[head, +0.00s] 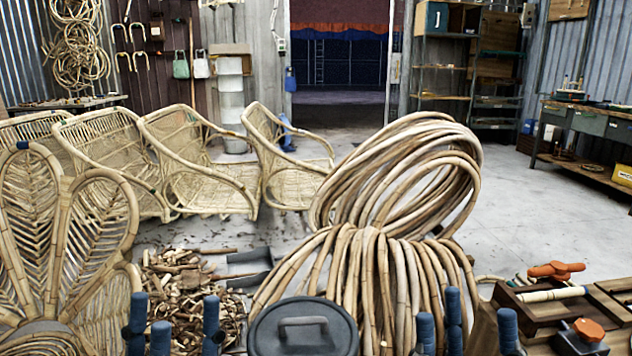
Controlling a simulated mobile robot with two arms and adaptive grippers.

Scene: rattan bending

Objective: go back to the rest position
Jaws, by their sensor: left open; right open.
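My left gripper (179,318) shows at the bottom edge, left of centre. Its blue-padded fingers point upward and stand apart, with nothing held between them. My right gripper (473,316) shows at the bottom edge, right of centre. Its blue-padded fingers also point upward, spread and empty. The palms of both grippers and the arms behind them are below the picture.
A dark round lid with a handle (303,328) lies between my grippers. Large bundled rattan coils (390,215) rise behind it. Rattan offcuts (190,290) lie left. Rattan chairs (200,165) stand behind. A wooden tray (535,312) with tools is at right. Open floor (530,210) lies beyond.

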